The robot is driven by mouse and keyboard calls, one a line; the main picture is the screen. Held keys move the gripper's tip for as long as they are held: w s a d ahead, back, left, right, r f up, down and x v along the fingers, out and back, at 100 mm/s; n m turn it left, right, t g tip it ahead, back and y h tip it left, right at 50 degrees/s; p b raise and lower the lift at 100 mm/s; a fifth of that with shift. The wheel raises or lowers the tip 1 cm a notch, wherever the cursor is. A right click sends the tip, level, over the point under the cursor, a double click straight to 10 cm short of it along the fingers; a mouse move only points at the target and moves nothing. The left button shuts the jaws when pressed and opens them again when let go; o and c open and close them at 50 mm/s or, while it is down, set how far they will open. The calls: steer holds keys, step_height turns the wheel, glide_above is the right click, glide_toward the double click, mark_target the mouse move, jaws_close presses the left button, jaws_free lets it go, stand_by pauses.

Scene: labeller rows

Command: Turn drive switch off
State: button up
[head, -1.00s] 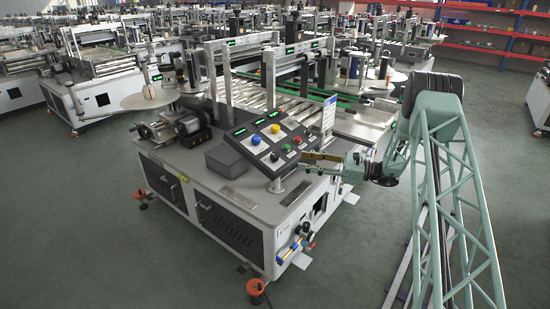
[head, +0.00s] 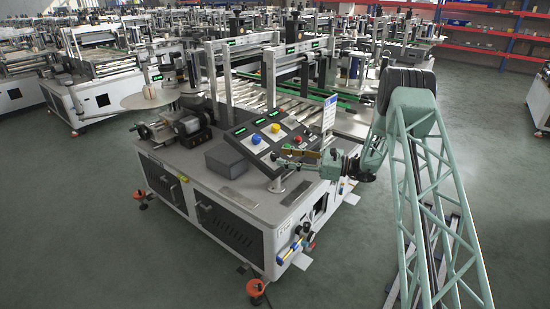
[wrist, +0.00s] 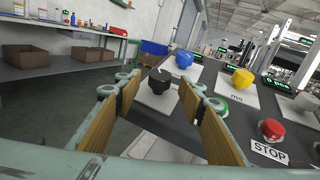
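The black knob (wrist: 159,77) on a white plate shows in the wrist view, straight ahead between the fingers. No readable label tells that it is the drive switch. My gripper (wrist: 160,98) is open and empty, its brown-padded fingers apart on either side of the line to the knob. In the head view my gripper (head: 286,157) reaches in from the right over the lower right of the sloped control panel (head: 240,134). There it hides part of the panel, and I cannot tell whether a finger touches the knob.
A blue knob (wrist: 183,58), a yellow knob (wrist: 243,79) and a red STOP button (wrist: 271,129) are near the black knob. A sign on a post (head: 329,112) stands close behind my gripper. A grey box (head: 227,162) sits left of the panel.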

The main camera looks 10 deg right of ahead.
mark_target(275, 154)
steer(key=shift+b+x, duration=0.3)
steer(key=shift+x, duration=2.1)
steer(key=shift+c, duration=0.9)
steer(key=c, duration=0.7)
